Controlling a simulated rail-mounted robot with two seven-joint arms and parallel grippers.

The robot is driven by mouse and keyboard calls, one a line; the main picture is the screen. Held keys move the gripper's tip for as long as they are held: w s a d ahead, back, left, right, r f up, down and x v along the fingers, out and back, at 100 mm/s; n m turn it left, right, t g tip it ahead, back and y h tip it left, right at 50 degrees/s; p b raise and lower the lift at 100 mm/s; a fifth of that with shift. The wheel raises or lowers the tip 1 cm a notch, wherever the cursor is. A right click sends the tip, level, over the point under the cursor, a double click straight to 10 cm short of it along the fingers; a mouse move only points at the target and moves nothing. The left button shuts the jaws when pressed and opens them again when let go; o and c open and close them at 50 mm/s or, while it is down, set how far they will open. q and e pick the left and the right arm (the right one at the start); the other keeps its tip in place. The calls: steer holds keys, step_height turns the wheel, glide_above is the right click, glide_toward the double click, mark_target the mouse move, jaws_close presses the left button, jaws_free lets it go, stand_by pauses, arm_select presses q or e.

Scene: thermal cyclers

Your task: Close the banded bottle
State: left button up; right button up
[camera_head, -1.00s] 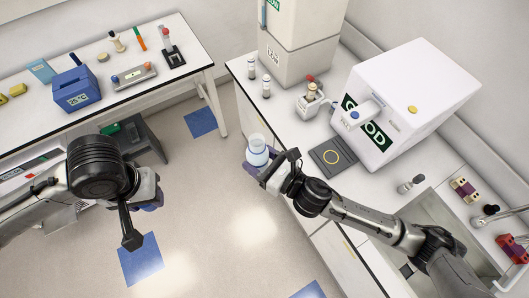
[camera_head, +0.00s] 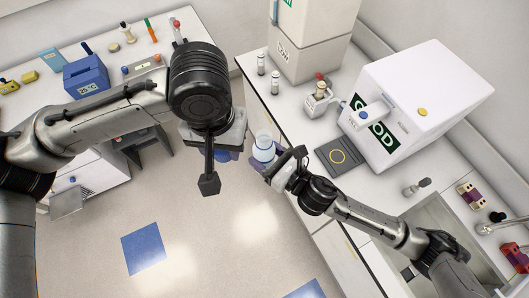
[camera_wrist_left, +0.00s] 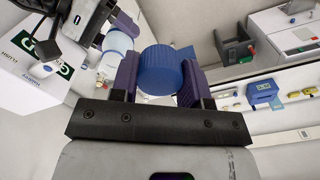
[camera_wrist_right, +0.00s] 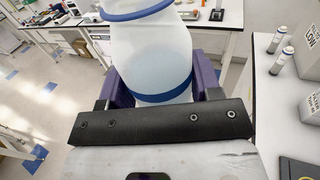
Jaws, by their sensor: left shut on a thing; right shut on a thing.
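The banded bottle (camera_head: 264,149) is translucent pale with a blue band (camera_wrist_right: 163,96) low on its body and a blue ring at its top. My right gripper (camera_head: 267,170) is shut on it and holds it beside the right bench's edge. In the right wrist view the fingers (camera_wrist_right: 160,88) sit on either side of the body. My left gripper (camera_wrist_left: 158,80) is shut on a ribbed blue cap (camera_wrist_left: 161,70). In the head view the left gripper (camera_head: 226,157) is left of the bottle and apart from it; my wrist mostly hides the cap there.
The left bench holds a blue box (camera_head: 86,77). Open floor lies between the benches.

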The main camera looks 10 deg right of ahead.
arm_select(q)
glide_toward(264, 136)
steer(key=s+f, duration=0.2)
steer(key=s, duration=0.2)
steer(key=w, duration=0.3)
steer(key=shift+w+d+f+n, duration=0.15)
steer(key=shift+w+f+n, duration=0.1)
steer(key=shift+w+n, duration=0.05)
steer(key=shift+w, duration=0.35)
steer(key=shift+f, duration=0.1)
steer(key=shift+f, duration=1.95)
steer(key=shift+s+f, duration=0.1)
steer(key=shift+s, duration=0.05)
steer(key=shift+f, duration=0.75)
